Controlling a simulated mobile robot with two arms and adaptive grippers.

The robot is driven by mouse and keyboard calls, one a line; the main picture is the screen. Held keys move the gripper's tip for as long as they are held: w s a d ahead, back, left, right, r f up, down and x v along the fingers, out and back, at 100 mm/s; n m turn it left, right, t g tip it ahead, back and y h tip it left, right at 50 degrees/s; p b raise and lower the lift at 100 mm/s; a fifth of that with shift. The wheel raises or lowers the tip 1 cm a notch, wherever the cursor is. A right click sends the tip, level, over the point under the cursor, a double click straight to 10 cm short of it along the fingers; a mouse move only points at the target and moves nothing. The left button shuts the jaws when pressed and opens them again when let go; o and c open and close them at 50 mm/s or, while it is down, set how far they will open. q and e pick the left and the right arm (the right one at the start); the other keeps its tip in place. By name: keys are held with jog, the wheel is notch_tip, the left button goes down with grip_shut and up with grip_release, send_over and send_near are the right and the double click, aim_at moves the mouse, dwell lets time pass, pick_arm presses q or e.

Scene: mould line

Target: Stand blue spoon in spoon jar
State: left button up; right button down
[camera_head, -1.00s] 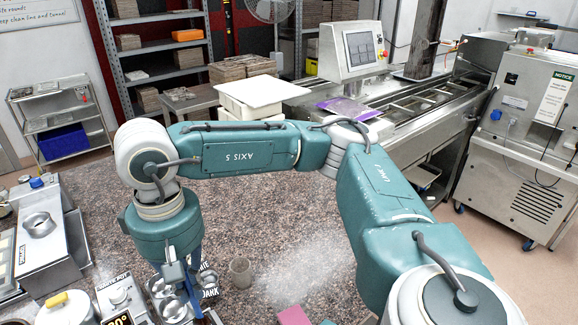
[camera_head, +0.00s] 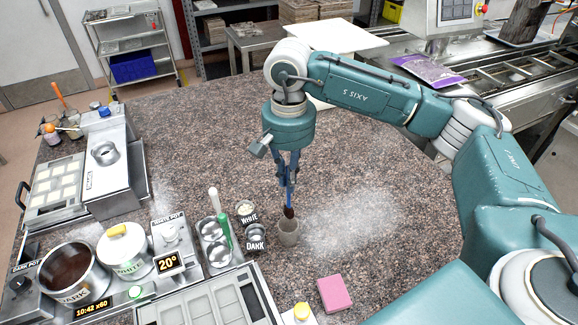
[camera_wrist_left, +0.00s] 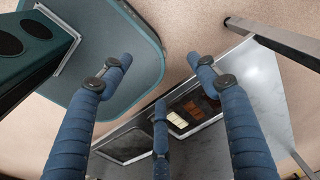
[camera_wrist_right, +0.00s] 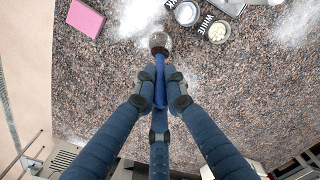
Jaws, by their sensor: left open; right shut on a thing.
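My right gripper (camera_head: 289,178) points down and is shut on the blue spoon (camera_head: 289,197), whose dark end hangs lowest. My left gripper (camera_wrist_left: 158,70) is open and empty, away from these things, and shows only in the left wrist view.
Bowls labelled WHITE (camera_head: 246,208) and DARK (camera_head: 256,234) stand left of the jar. A steel rest (camera_head: 213,240) with white and green spoons is further left. A pink block (camera_head: 334,294) lies in front. White powder (camera_head: 350,215) covers clear counter to the right.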

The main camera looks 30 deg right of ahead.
aim_at(288, 208)
notch_tip(288, 208, down, 2)
jog(key=shift+s+a+f+b, duration=0.1)
jog(key=shift+a+b, duration=0.05)
jog(key=shift+b, duration=0.45)
jog(key=shift+f+b, duration=0.7)
jog(key=shift+f, duration=0.15)
notch_tip(288, 208, down, 3)
jog(key=b, duration=0.2)
jog(key=shift+r+b, duration=0.2)
jog(key=shift+b, duration=0.1)
pick_arm(q)
notch_tip(288, 208, down, 8)
jog(key=b, duration=0.2)
jog(key=shift+w+b, duration=0.2)
jog(key=shift+b, duration=0.15)
pick_arm(e)
jog(key=shift+f, duration=1.35)
pick_arm(q)
jog(key=shift+r, duration=0.1)
pick_arm(e)
jog(key=c, duration=1.7)
grip_release()
jog(key=shift+c, duration=0.2)
